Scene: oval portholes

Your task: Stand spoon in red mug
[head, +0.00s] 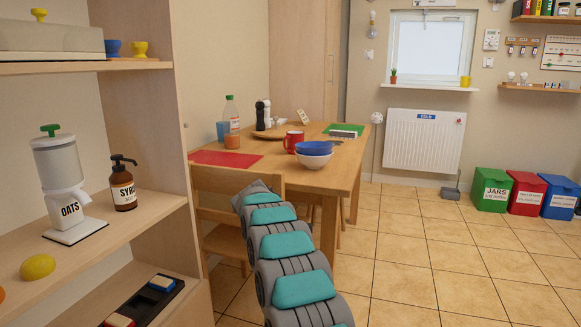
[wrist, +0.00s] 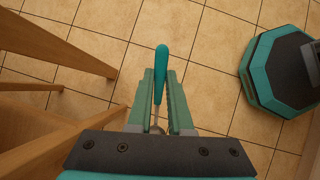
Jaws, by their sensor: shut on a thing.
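In the wrist view my gripper (wrist: 160,80) is shut on a spoon with a teal handle (wrist: 161,62). The rounded handle end points out past the fingertips, and a thin metal part shows between the fingers near the palm. The spoon's bowl is not clearly seen. Tiled floor lies below the gripper. In the head view the red mug (head: 292,141) stands upright on the wooden table, behind and left of a stack of bowls. The inside of the mug cannot be seen. My arm reaches up beside the chair near the table's front; my gripper is hidden there.
Blue and white bowls (head: 314,154) stand near the table's front edge, close to the mug. A wooden chair (head: 216,185) stands at the table's front left. A red placemat (head: 225,158), bottle (head: 231,112) and wooden board (head: 270,134) occupy the left side.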

